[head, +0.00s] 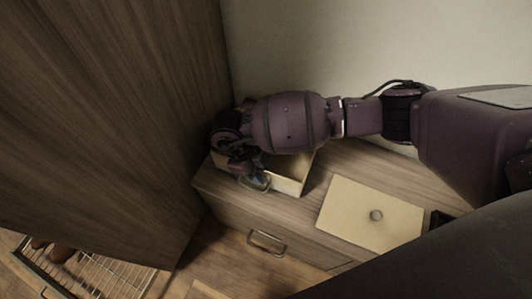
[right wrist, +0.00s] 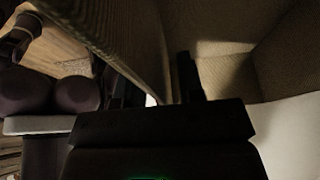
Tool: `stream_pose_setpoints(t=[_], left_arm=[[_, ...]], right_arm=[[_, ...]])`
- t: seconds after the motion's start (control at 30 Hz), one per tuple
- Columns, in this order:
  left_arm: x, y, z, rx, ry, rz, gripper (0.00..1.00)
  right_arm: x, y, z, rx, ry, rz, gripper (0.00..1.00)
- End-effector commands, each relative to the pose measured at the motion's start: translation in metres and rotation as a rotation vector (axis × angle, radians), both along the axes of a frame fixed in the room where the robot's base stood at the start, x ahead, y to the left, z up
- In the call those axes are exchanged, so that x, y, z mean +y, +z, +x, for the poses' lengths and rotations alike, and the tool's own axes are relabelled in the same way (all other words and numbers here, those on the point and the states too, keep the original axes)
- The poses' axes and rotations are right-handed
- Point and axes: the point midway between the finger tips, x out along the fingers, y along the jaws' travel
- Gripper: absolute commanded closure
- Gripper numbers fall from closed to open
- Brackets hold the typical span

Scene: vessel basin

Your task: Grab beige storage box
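The beige storage box (head: 288,182) stands on the wooden cabinet, open at the top and partly hidden under my right arm. Its flat beige lid with a round knob (head: 370,215) lies apart on the cabinet top to the right. My right gripper (head: 252,180) is at the box's left front part. In the right wrist view its two dark fingers (right wrist: 158,88) stand apart on either side of the box's wall (right wrist: 135,40), with a gap showing beside the wall. The woven inside of the box (right wrist: 225,75) shows on the right. My left gripper is not in view.
A tall wooden panel (head: 110,90) rises close to the left of the box. A pale wall (head: 330,50) stands behind. The cabinet (head: 230,210) has a drawer with a metal handle (head: 265,242). A wire rack (head: 95,275) with brown items is low at left.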

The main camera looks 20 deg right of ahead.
Motion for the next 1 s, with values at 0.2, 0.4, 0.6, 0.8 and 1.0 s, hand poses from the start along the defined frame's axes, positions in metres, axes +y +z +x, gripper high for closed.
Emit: stream_pose_setpoints(t=[0.2,0.4,0.6,0.8,1.0], left_arm=[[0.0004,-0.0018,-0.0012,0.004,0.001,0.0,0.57],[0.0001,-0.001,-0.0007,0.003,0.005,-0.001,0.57],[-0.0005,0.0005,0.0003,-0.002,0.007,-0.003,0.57],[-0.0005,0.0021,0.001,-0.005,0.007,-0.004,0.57],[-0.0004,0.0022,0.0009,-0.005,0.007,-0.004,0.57]], right_arm=[[0.0002,-0.0023,-0.0001,0.0,0.0,0.0,0.65],[0.0001,-0.0041,-0.0003,0.0,0.0,0.0,0.65],[0.0001,-0.0043,-0.0003,0.001,0.001,0.001,0.68],[0.0001,-0.0042,-0.0003,0.0,0.001,0.0,0.99],[0.0001,-0.0042,-0.0002,0.0,0.0,0.0,1.0]])
